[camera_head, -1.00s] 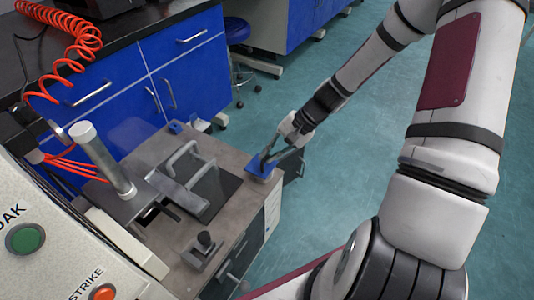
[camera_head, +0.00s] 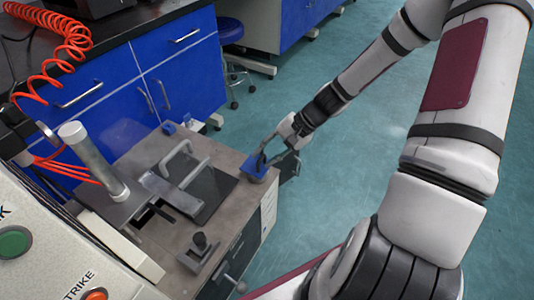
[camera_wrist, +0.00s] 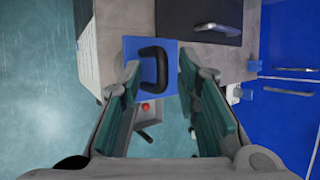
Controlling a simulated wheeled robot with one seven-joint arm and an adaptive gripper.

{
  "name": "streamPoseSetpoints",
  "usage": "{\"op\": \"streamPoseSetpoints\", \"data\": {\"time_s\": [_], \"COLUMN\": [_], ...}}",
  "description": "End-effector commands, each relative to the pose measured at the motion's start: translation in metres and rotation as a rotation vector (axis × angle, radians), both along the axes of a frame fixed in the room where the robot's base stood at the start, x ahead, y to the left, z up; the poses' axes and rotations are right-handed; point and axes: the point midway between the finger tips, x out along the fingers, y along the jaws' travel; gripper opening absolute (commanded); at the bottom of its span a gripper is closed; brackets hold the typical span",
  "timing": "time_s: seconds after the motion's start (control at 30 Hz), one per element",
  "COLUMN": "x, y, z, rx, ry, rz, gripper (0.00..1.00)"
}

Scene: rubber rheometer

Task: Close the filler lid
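A blue square lid-like plate (camera_head: 252,174) sits at the right corner of the grey-brown bench top. In the wrist view the plate (camera_wrist: 133,48) has a black loop handle (camera_wrist: 164,70) standing on it. I take this as the filler lid; the frames do not show for certain whether it is closed. My gripper (camera_head: 263,156) is over the plate. In the wrist view my gripper (camera_wrist: 160,76) is open, with one finger on each side of the handle and gaps visible. Finger contact cannot be made out.
A dark panel (camera_head: 213,190) with a grey handle (camera_head: 177,157) lies left of the plate. Blue cabinets (camera_head: 178,72) stand behind. Open floor (camera_head: 330,150) lies to the right.

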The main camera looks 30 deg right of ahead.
Motion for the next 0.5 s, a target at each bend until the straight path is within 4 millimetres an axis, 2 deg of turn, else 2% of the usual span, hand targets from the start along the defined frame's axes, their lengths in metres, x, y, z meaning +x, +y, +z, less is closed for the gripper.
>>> {"op": "streamPoseSetpoints", "data": {"time_s": [0.27, 0.5], "x": [-0.001, -0.010], "y": [-0.005, -0.032], "z": [0.006, 0.037], "rx": [-0.001, -0.005], "ry": [-0.002, -0.004], "rz": [-0.002, -0.003], "gripper": [0.30, 0.30]}}
